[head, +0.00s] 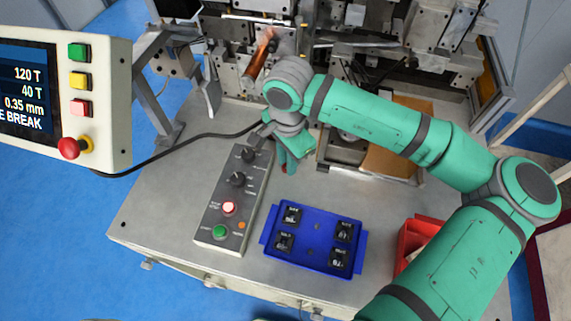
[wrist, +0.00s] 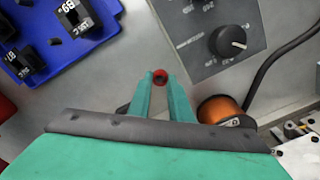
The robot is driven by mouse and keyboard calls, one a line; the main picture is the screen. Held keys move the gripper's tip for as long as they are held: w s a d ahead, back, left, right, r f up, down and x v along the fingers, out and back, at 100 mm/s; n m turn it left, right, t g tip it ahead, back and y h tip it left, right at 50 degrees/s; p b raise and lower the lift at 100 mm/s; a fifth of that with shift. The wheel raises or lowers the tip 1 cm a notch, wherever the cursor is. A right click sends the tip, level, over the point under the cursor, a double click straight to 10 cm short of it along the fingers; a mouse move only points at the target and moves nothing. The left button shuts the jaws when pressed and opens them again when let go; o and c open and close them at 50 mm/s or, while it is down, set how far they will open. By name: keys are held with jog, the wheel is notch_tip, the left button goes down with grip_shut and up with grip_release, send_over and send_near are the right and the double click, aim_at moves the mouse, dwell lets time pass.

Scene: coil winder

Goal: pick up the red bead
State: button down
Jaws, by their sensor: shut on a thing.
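The red bead (wrist: 160,76) is a small red ring with a dark hole, held between the tips of my gripper (wrist: 160,82) in the wrist view. My gripper is shut on it. In the head view my gripper (head: 286,168) points down at the grey table behind the blue tray, and a bit of red shows at its tips. I cannot tell whether the bead touches the table.
A blue tray (head: 265,240) with several black parts stands in front of my gripper. A grey control box (head: 222,205) with knobs is to its left. A red bin (head: 403,247) is at the right. A copper coil (wrist: 222,110) and the winder machinery stand behind.

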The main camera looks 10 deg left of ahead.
jog(key=shift+d, duration=0.1)
jog(key=shift+d+r, duration=0.1)
jog(key=shift+r, duration=0.3)
notch_tip(320, 180, up, 2)
jog(key=s+d+r, duration=0.6)
jog(key=s+r, duration=0.4)
jog(key=s, duration=0.2)
jog(key=shift+s+d, duration=0.15)
jog(key=shift+d, duration=0.25)
jog(key=shift+r, duration=0.1)
